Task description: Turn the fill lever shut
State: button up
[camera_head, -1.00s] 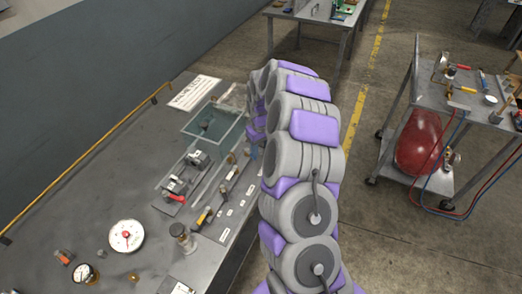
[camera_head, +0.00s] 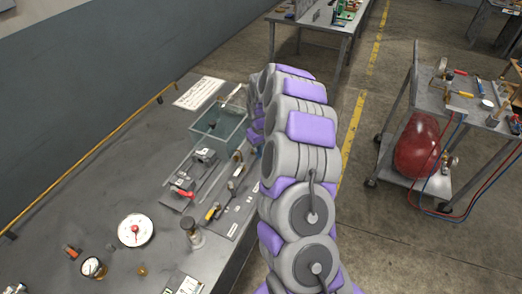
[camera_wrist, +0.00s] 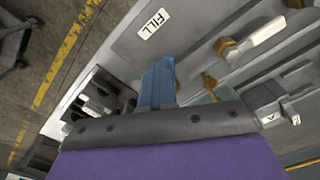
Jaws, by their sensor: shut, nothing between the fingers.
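In the wrist view, my gripper (camera_wrist: 158,70) has its narrow blue fingers together and empty. They point toward a grey panel with a white label reading FILL (camera_wrist: 153,23). The fingertips are just below the label in the picture; I cannot tell whether they touch anything. A white-handled lever with a brass end (camera_wrist: 262,32) lies to their right, apart from them. A small brass fitting (camera_wrist: 209,83) is close to their right. The fill lever itself is not clearly distinguishable, perhaps hidden by the fingers. In the head view, my arm hides most of the gripper's end.
A cart with a red cylinder (camera_head: 416,145) stands right. Floor between is clear.

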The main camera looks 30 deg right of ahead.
jog(key=shift+o, duration=1.4)
jog(key=shift+s+a+f, duration=0.1)
jog(key=shift+a+f, duration=0.15)
jog(key=shift+f, duration=0.25)
jog(key=shift+o, duration=0.9)
jog(key=shift+d+r, duration=0.1)
jog(key=shift+r, duration=0.15)
jog(key=shift+o, duration=0.4)
jog(key=shift+w+d+r+p, duration=0.2)
jog(key=shift+w+p, duration=0.05)
jog(key=shift+p, duration=0.05)
jog(key=shift+w+r, duration=0.2)
jog(key=shift+w, duration=0.1)
jog(key=shift+a+r+p, duration=0.25)
jog(key=shift+a+r, duration=0.05)
jog(key=shift+r, duration=0.3)
jog(key=shift+a+r+p, duration=0.2)
jog(key=shift+a+r, duration=0.05)
jog(key=shift+r, duration=0.35)
jog(key=shift+w+r, duration=0.1)
jog(key=shift+r, duration=0.45)
notch_tip(320, 180, up, 15)
jog(key=p, duration=0.6)
jog(key=shift+d+r, duration=0.2)
jog(key=shift+d, duration=0.25)
